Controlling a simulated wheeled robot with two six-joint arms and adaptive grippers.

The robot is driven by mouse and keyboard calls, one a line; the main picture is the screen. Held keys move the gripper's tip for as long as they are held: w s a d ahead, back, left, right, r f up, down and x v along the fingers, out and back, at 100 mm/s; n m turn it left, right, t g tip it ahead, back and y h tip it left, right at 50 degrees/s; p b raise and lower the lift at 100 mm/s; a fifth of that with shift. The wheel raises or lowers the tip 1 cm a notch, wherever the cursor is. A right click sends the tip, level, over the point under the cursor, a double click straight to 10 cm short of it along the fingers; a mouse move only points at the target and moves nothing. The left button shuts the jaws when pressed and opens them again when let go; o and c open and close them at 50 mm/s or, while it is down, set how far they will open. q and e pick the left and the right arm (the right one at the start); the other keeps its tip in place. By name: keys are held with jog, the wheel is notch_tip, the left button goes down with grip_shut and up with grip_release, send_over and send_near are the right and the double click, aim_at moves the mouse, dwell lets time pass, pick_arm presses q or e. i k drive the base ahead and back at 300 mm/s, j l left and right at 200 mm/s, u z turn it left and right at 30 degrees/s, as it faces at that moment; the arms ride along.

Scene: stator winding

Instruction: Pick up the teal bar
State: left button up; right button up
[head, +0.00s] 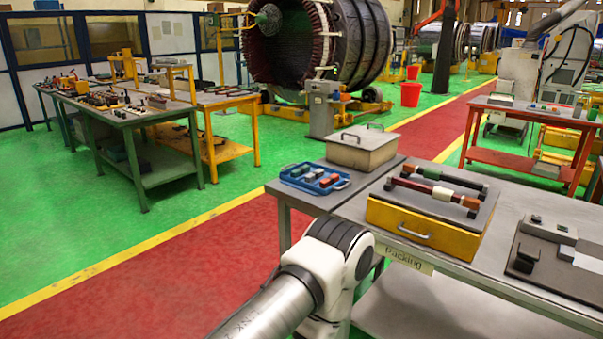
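No bar can be picked out as teal with certainty at this size. A blue tray (287,182) at the near left of the packing table holds several small bars, some dark grey or bluish and at least one red bar (330,181). One of my arms reaches in from the bottom, in front of the table's left corner. Neither gripper shows in the head view.
The packing table (508,205) also bears a lidded beige box (362,154), a yellow drawer case (420,233) with two multicoloured rods on top, and a dark plate (535,248). A red table (500,106) stands behind. The red walkway at left is clear.

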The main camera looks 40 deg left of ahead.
aim_at(295, 173)
jog(key=u, duration=1.3)
